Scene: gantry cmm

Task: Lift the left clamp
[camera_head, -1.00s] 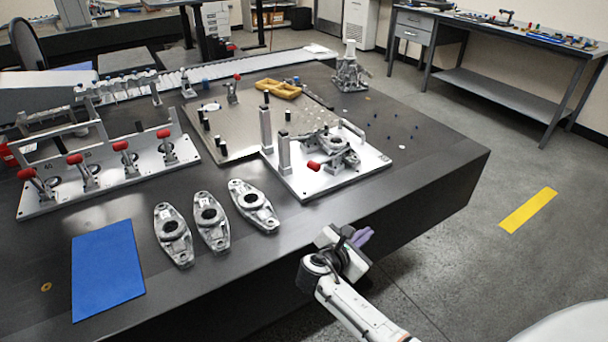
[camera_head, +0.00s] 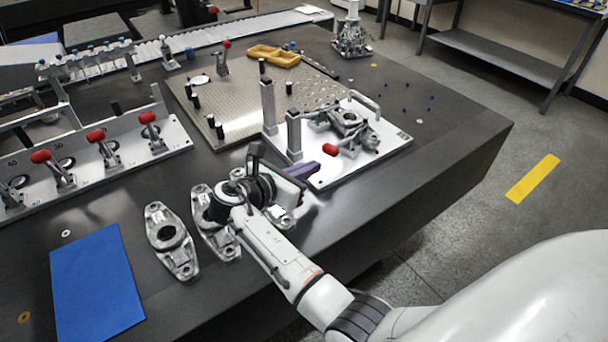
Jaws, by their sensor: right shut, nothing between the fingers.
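The white fixture plate (camera_head: 393,140) lies on the dark table, with a metal casting (camera_head: 352,118) on it. A clamp with a red handle tip (camera_head: 330,150) is at the front left of this plate, its tip low and pointing left. I cannot make out a second clamp clearly. My right gripper (camera_head: 303,172) reaches in over the table front, its purple fingers shut and empty. They point right, near the plate's front left corner and just left of and below the red tip, with a gap in the picture. My left gripper is not in view.
Two upright posts (camera_head: 294,134) stand on the plate's left side. A blue mat (camera_head: 97,284) lies at front left. A rack with red-handled clamps (camera_head: 97,135) stands at left.

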